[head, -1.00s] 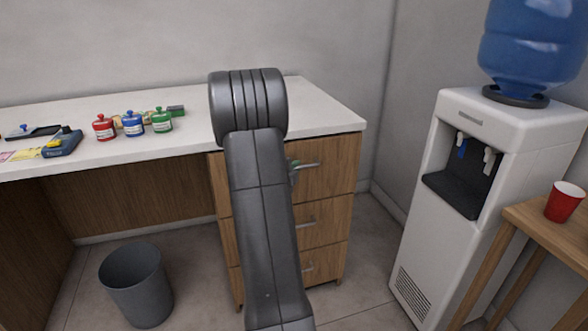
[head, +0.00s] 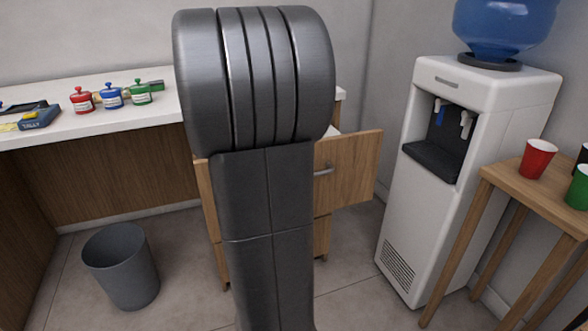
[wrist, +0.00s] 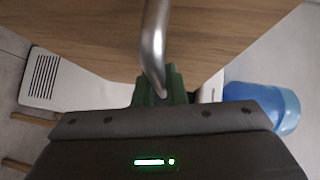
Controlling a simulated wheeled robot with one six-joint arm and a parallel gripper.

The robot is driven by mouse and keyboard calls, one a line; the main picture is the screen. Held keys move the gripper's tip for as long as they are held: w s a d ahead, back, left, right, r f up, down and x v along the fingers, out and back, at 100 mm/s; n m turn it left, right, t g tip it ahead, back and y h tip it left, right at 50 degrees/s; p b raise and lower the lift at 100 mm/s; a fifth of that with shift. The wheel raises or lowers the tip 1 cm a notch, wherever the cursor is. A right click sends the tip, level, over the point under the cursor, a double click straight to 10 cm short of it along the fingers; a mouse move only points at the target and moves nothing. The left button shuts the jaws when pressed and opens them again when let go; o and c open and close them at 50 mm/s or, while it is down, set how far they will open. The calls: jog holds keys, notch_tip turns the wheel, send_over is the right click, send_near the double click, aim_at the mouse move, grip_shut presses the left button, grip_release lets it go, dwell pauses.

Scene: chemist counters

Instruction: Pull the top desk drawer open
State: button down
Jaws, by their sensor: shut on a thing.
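The top desk drawer (head: 350,168) stands pulled out from the desk, its wooden front well forward of the drawers below. Its metal handle (head: 324,171) shows at the right edge of my arm in the head view. In the wrist view the handle (wrist: 154,50) runs down into the green fingers of my gripper (wrist: 161,88), which is shut on it. The wooden drawer front (wrist: 90,35) fills the top of that view. In the head view my arm hides the gripper, the left part of the drawer front and most of the lower drawers.
A white water cooler (head: 440,215) stands right of the drawer, with a wooden side table (head: 500,190) holding cups in front of it. A grey bin (head: 120,268) is on the floor at left. Red, blue and green bottles (head: 112,97) stand on the desk top.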

jog(key=s+d, duration=0.2)
jog(key=s, duration=0.5)
jog(key=shift+s+d+b, duration=0.3)
jog(key=shift+s+b, duration=0.05)
jog(key=shift+s, duration=0.05)
jog(key=c, duration=1.8)
grip_release()
jog(key=shift+o, duration=0.2)
jog(key=p+v, duration=0.3)
jog(key=v, duration=1)
jog(key=shift+s+a+p, duration=0.2)
jog(key=shift+s+p, duration=0.15)
jog(key=shift+w+d, duration=0.1)
jog(key=b+x, duration=0.3)
jog(key=x, duration=0.8)
jog(key=shift+w, duration=0.3)
